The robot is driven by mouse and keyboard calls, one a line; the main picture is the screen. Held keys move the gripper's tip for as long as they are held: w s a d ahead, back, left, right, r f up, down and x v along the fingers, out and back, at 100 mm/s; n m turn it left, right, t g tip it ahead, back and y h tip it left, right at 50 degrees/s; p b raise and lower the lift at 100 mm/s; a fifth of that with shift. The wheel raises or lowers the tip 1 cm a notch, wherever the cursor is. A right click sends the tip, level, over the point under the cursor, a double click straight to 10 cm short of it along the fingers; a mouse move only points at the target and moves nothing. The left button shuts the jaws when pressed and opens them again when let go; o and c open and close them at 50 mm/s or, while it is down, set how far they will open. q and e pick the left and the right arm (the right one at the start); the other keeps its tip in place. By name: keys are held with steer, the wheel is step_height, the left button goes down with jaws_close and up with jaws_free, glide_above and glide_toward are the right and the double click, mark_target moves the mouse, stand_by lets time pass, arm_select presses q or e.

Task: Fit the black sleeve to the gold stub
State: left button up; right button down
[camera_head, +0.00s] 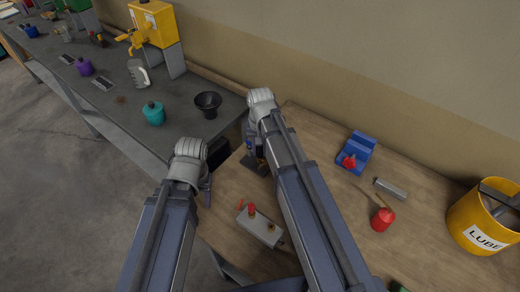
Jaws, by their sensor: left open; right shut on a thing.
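A grey box (260,228) lies on the wooden table, with a red knob on top and a small gold stub (271,227) near its right end. My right gripper (258,158) is beyond the box, low over the table's left part, mostly hidden by its own wrist. It is shut on a small dark piece (262,165), which looks like the black sleeve; its shape is hard to make out. The sleeve and the stub are apart. My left gripper (207,188) is open at the table's left edge, largely hidden behind its wrist, with nothing visible in it.
A blue fixture (355,155), a grey block (391,188), a red oil can (382,218) and a yellow LUBE bucket (485,218) stand to the right. The dark bench (115,140) at left holds a black funnel (207,103), a teal jug (153,113) and a yellow dispenser (152,25).

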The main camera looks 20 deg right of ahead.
steer(key=shift+f+b, duration=0.5)
steer(key=shift+f, duration=0.1)
steer(key=c, duration=0.5)
jaws_free()
steer(key=shift+f, duration=0.1)
steer(key=shift+c, duration=0.2)
steer(key=shift+s, duration=0.1)
